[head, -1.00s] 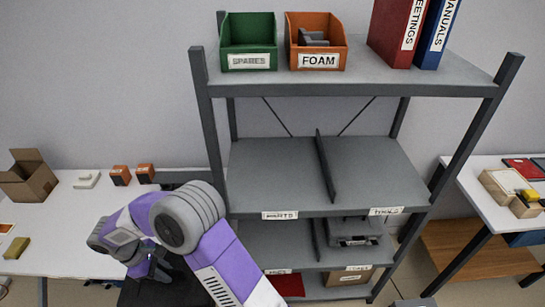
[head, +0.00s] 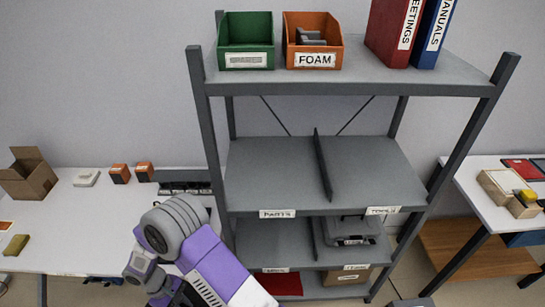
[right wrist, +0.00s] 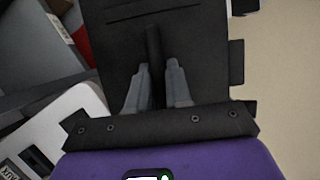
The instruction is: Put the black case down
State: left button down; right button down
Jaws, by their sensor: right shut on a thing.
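The black case (right wrist: 205,50) fills the middle of the right wrist view, with a dark handle or strap running up its face. My right gripper (right wrist: 158,72) is shut on that handle, one grey finger on each side. In the head view my right gripper (head: 168,294) is at the bottom edge, in front of the white table, mostly hidden by my arm. The case cannot be made out there. My left gripper is in neither view.
A grey shelf unit (head: 270,170) stands centre, its divided middle shelf bare. A grey case (head: 352,230) is on the shelf below. The white table (head: 85,235) at left holds a cardboard box (head: 30,175), small orange boxes (head: 132,174) and a black rack (head: 184,187).

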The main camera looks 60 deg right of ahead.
jog(key=shift+m+y, duration=0.3)
jog(key=shift+m, duration=0.6)
jog(key=shift+a+x, duration=0.2)
jog(key=shift+x, duration=0.65)
jog(key=shift+a+x, duration=0.15)
jog(key=shift+x, duration=0.7)
jog(key=shift+a+x, duration=0.2)
jog(key=shift+x, duration=0.65)
jog(key=shift+s, duration=0.1)
